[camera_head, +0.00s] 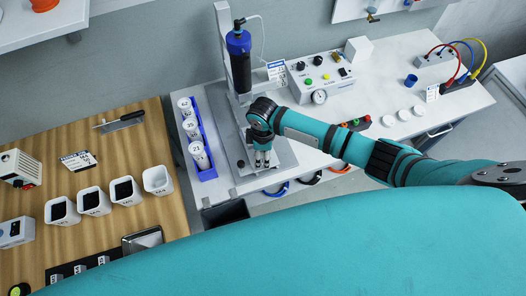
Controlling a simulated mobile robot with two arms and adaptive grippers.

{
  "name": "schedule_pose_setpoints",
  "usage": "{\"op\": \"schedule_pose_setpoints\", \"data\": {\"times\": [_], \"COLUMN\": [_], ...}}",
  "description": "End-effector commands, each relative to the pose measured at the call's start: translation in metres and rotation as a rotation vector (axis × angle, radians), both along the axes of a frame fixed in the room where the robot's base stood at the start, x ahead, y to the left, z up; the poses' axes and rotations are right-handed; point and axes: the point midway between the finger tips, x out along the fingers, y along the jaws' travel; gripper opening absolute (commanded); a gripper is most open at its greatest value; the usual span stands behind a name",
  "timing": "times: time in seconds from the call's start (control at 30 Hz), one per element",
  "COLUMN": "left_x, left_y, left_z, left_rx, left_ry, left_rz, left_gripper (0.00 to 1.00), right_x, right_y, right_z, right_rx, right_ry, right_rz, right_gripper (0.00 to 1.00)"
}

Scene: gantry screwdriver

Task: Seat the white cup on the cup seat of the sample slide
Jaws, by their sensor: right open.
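White cups with printed numbers stand in a blue rack: one at the back (186,105), one in the middle (190,126) and one at the front (197,150). The blue rack (208,174) is left of the screwdriver gantry. A grey plate (283,158), seemingly the sample slide, lies below the screwdriver. I cannot make out its cup seat; my right gripper and arm cover part of the plate. My right gripper (263,164) points down over the plate, right of the rack, with its fingers apart. I cannot make out a cup between them. My left gripper is not in view.
The blue-and-black screwdriver (239,60) hangs on its column just behind my right gripper. A control box (320,80) with a gauge stands to its right. A wooden table (120,225) with white square containers is at left.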

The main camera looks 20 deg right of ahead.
Motion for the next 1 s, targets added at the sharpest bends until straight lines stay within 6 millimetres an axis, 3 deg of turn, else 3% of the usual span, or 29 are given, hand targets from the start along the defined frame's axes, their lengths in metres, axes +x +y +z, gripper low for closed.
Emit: {"op": "schedule_pose_setpoints", "data": {"times": [0.27, 0.7, 1.0], "left_x": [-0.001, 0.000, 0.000], "left_y": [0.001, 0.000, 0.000], "left_z": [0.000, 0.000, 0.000], "left_rx": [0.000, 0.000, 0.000], "left_ry": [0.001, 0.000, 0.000], "left_rz": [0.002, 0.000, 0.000], "left_gripper": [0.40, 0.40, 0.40], "right_x": [0.002, 0.001, 0.001], "right_y": [0.000, 0.000, 0.000], "right_z": [0.009, 0.094, 0.120], "right_rx": [0.001, -0.001, 0.000], "right_ry": [-0.006, -0.005, -0.001], "right_rz": [0.000, 0.001, -0.001], "right_gripper": [0.62, 0.62, 0.62]}}
